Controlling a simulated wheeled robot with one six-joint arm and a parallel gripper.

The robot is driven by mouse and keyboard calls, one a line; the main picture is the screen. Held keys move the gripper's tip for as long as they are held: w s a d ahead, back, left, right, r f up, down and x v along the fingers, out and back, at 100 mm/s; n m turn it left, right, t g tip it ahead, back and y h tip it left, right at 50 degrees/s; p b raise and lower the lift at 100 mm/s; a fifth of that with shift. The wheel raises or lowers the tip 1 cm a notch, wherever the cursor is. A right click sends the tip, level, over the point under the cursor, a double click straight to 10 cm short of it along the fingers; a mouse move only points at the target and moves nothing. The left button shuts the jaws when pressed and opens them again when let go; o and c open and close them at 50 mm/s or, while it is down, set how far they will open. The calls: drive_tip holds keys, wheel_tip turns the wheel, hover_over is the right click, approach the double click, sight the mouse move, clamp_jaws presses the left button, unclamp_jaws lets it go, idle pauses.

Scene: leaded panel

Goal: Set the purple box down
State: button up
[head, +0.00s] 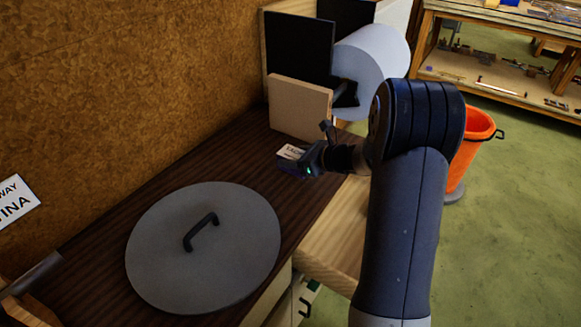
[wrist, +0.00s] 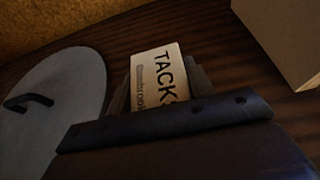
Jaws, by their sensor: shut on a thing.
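The purple box (head: 289,167) is small and dark, with a pale label on its top. My gripper (head: 308,160) is shut on it, over the dark wooden counter (head: 232,160). In the wrist view the pale label, reading TACKS, shows on the box (wrist: 158,78) between dark grey finger parts. The dark gripper body hides most of the box there. I cannot tell whether the underside of the box touches the counter.
A round grey lid (head: 160,245) with a black handle lies on the counter, nearer the front. A tan block (head: 300,108), a black panel (head: 299,45) and a large pale roll (head: 374,68) stand behind. Bare counter shows left of the gripper. An orange bin (head: 474,140) stands on the floor.

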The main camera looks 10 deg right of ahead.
drive_tip(key=shift+f, duration=1.55)
drive_tip(key=shift+f, duration=0.15)
drive_tip(key=shift+f+b, duration=0.15)
drive_tip(key=shift+b, duration=0.25)
drive_tip(key=o, duration=1.1)
drive_tip(key=shift+c, duration=0.2)
drive_tip(key=shift+r+p, duration=0.3)
drive_tip(key=v, duration=1.2)
drive_tip(key=shift+o, duration=0.5)
